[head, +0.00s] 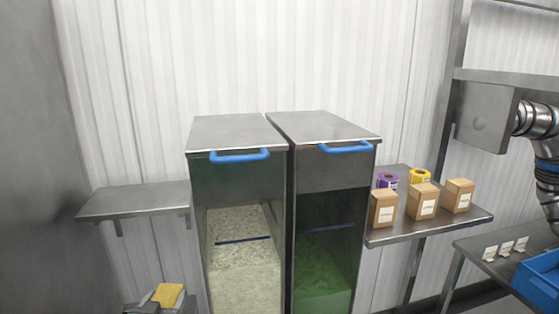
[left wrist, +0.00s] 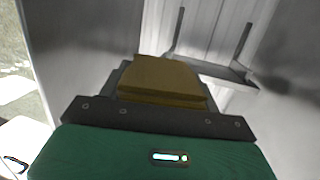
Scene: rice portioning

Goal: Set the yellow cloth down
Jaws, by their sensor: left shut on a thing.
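The yellow cloth (head: 168,294) shows at the bottom left of the head view as a small folded pad. It also shows as a brownish-yellow block in the left wrist view (left wrist: 160,76). My left gripper (head: 158,298) is shut on it, with the fingers partly hidden by the cloth. The cloth is held in the air, in front of and lower in the picture than the bare metal wall shelf (head: 135,202). The shelf also shows beyond the cloth in the left wrist view (left wrist: 226,72). My right gripper is not in view.
Two metal bins (head: 236,132) with blue handles stand in the middle, with grainy contents behind clear fronts. A right shelf (head: 400,236) holds small boxes (head: 422,201) and purple and yellow rolls. A blue crate (head: 540,278) sits on the lower right table. The left shelf top is clear.

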